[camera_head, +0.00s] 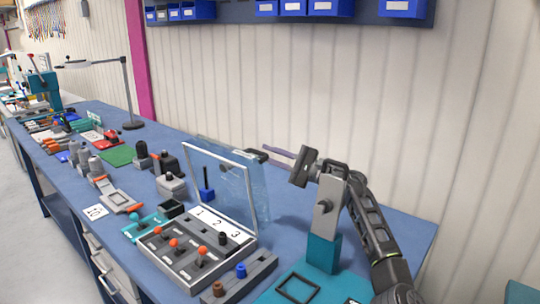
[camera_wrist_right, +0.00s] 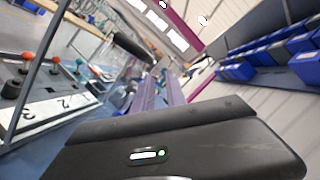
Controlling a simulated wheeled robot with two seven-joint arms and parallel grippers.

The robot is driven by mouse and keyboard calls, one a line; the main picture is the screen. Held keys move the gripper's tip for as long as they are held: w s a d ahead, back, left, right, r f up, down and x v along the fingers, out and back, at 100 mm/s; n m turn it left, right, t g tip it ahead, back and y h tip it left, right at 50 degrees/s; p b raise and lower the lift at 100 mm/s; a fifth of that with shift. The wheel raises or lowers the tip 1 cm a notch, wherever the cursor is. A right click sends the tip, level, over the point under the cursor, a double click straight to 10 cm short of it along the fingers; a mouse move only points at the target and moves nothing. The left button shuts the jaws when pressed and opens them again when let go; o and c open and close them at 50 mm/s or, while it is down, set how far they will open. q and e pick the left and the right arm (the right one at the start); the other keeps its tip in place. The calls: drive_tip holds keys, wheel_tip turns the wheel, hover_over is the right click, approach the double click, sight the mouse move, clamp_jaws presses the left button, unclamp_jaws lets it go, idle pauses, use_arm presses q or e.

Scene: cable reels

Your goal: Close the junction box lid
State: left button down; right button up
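The junction box (camera_head: 183,277) is a grey box on the blue bench. Its clear framed lid (camera_head: 232,183) stands open, tilted up at the box's back edge. The box also shows at the left of the right wrist view (camera_wrist_right: 38,115), with the lid's frame edge crossing it. My right gripper (camera_head: 279,152) is behind the lid and to its right, pointing left and apart from the lid as far as I can see. Its purple-grey fingers (camera_wrist_right: 158,92) lie close together, with nothing visible between them. My left gripper is not in view.
A teal stand with a grey post (camera_head: 323,252) rises right of the box, close to my right arm. A strip with brown and blue pegs (camera_head: 240,283) lies at the box's front right. A dark object (camera_head: 257,155) is behind the lid. Switches and tools crowd the left bench.

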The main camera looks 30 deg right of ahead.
drive_tip(key=shift+o, duration=0.3)
drive_tip(key=b+v, duration=0.2)
drive_tip(key=v, duration=0.5)
drive_tip(key=shift+s+d, duration=0.2)
drive_tip(key=shift+s, duration=0.15)
drive_tip(key=shift+f, duration=0.1)
drive_tip(key=shift+c, duration=0.4)
